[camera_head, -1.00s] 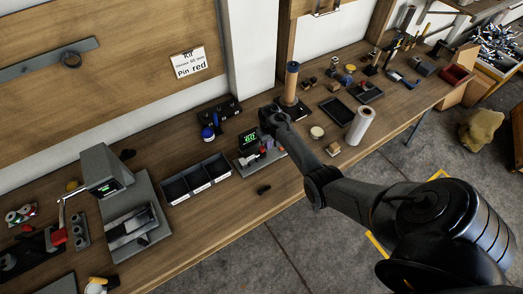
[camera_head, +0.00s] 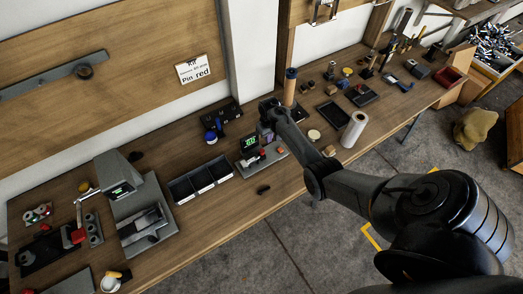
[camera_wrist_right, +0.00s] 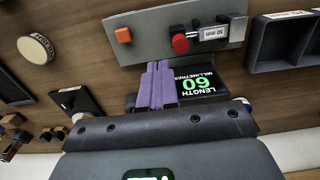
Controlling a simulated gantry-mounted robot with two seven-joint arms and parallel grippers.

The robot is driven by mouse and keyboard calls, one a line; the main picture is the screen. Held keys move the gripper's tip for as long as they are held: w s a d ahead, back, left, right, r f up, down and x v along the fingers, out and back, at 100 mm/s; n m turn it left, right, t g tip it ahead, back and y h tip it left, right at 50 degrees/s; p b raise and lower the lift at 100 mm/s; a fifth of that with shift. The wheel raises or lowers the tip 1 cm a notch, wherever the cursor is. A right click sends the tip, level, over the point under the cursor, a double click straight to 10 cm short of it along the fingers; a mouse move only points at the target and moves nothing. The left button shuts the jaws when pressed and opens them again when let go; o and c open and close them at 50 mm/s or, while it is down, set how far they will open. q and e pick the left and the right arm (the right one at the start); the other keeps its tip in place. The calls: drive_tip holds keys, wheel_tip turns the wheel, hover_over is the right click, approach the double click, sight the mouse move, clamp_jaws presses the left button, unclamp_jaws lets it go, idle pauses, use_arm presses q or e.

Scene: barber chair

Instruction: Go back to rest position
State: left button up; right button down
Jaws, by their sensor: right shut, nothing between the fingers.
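My right gripper (camera_head: 266,135) hangs over the workbench, just behind the measuring station with the green digital display (camera_head: 250,142). In the right wrist view its purple fingers (camera_wrist_right: 157,86) are together with nothing between them. They overlap the station's display (camera_wrist_right: 198,80), which reads length 60 millimetres. Beyond the fingers in that view lies the station's grey base plate (camera_wrist_right: 152,30) with a red knob (camera_wrist_right: 180,43) and an orange block (camera_wrist_right: 123,35). Whether the fingers touch the station I cannot tell. My left gripper is not in view.
A three-compartment tray (camera_head: 200,181) stands left of the station. A grey press-like machine (camera_head: 118,178) is at the left. The bench's front edge runs below the arm.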

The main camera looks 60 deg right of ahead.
drive_tip(key=shift+r, duration=0.2)
idle(0.3)
